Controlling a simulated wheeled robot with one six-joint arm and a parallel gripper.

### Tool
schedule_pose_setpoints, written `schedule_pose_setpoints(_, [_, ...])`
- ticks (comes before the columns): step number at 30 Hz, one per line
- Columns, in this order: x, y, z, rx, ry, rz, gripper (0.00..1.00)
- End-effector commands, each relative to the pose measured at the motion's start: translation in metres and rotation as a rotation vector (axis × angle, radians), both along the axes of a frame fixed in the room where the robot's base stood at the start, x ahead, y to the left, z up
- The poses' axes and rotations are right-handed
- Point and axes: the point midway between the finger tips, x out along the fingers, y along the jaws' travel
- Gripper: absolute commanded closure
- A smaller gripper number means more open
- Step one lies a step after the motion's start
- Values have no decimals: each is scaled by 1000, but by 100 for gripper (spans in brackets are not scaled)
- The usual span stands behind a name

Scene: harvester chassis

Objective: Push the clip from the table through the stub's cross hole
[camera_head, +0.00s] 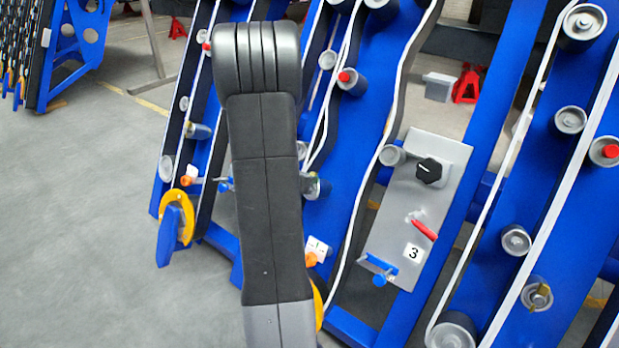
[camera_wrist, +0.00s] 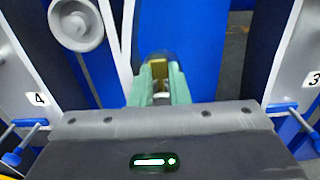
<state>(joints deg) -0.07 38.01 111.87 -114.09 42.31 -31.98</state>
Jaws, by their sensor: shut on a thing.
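My gripper (camera_wrist: 160,84) shows in the wrist view with its two pale green fingers close together. They are shut on a small brass-coloured piece, which looks like the clip (camera_wrist: 158,68). A dark rounded end (camera_wrist: 160,55) shows just beyond the fingertips and looks like the stub. The fingers hide most of it, and I cannot tell whether the clip is in its cross hole. In the head view my arm hides the gripper and clip. A short grey stub-like part (camera_head: 319,186) sticks out just right of my arm there. The table is not in view.
Blue slanted chassis beams (camera_head: 378,90) with rollers and white belts stand around the work spot. A grey plate marked 3 (camera_head: 407,215) carries a black knob, a red lever and a blue handle (camera_head: 379,270). Another stub (camera_head: 537,295) holds a brass clip. Floor at left is clear.

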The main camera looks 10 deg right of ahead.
Motion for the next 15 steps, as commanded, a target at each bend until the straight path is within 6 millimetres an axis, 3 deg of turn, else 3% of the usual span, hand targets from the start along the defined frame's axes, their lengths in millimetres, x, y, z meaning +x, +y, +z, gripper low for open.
schedule_pose_setpoints(11, [-6, 6, -16, 0, 0, 1, 100])
schedule_pose_setpoints(12, [-6, 6, -14, 0, 0, 1, 77])
schedule_pose_setpoints(15, [-6, 6, -14, -1, 1, 1, 59])
